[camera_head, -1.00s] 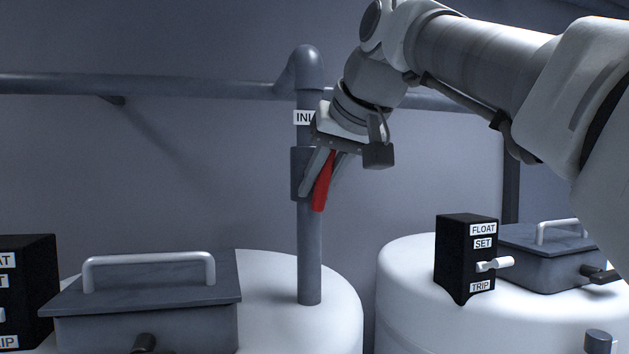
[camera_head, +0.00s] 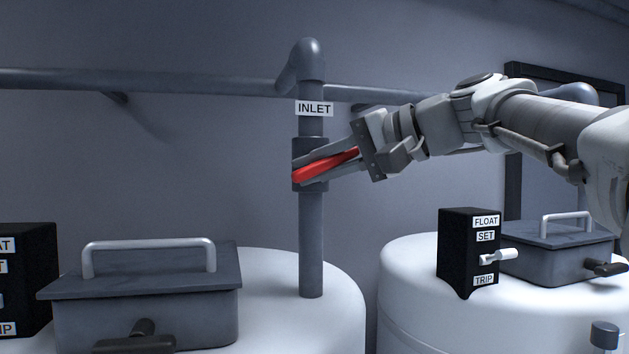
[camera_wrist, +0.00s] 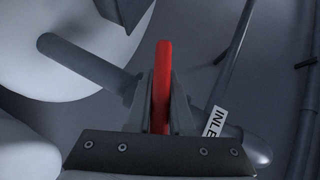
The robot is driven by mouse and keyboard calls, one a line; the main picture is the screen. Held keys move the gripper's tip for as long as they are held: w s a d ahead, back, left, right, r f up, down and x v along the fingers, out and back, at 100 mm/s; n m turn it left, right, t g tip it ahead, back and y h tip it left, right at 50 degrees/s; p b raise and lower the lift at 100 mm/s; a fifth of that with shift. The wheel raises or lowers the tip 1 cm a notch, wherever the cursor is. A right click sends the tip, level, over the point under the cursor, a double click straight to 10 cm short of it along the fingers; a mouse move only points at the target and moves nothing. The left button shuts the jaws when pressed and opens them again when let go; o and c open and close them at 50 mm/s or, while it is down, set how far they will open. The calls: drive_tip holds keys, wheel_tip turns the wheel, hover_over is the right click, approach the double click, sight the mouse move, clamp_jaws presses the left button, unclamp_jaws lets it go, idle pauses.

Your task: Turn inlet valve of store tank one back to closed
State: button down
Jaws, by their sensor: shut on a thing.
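The inlet valve's red handle (camera_head: 324,168) crosses the valve body (camera_head: 318,186) on a grey vertical pipe (camera_head: 312,250) above a white tank (camera_head: 290,275). The handle lies nearly level, tilted slightly up to the right. My gripper (camera_head: 318,165) comes from the right and is shut on the handle, one finger on each side. In the wrist view the red handle (camera_wrist: 162,88) stands between my fingers, and the pipe (camera_wrist: 90,64) runs behind them.
A grey hatch box (camera_head: 140,315) with a bar handle sits on the tank at left, beside a black box (camera_head: 25,280). At right, a FLOAT SET TRIP box (camera_head: 468,262) stands on another white tank (camera_head: 410,290). A horizontal pipe (camera_head: 180,82) runs along the wall.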

drive_tip(key=shift+r+m+t+y+b, duration=0.15)
drive_tip(key=shift+m+t+y+b, duration=0.25)
drive_tip(key=shift+m+y+b, duration=0.9)
drive_tip(key=shift+r, duration=0.1)
drive_tip(key=c, duration=0.8)
unclamp_jaws()
drive_tip(key=f+b+v, duration=0.1)
drive_tip(key=v, duration=1.6)
drive_tip(key=shift+d+r+b, duration=0.15)
drive_tip(key=shift+r+b, duration=0.1)
drive_tip(key=shift+b, duration=0.05)
drive_tip(key=shift+s+d, duration=0.1)
drive_tip(key=shift+s, duration=0.1)
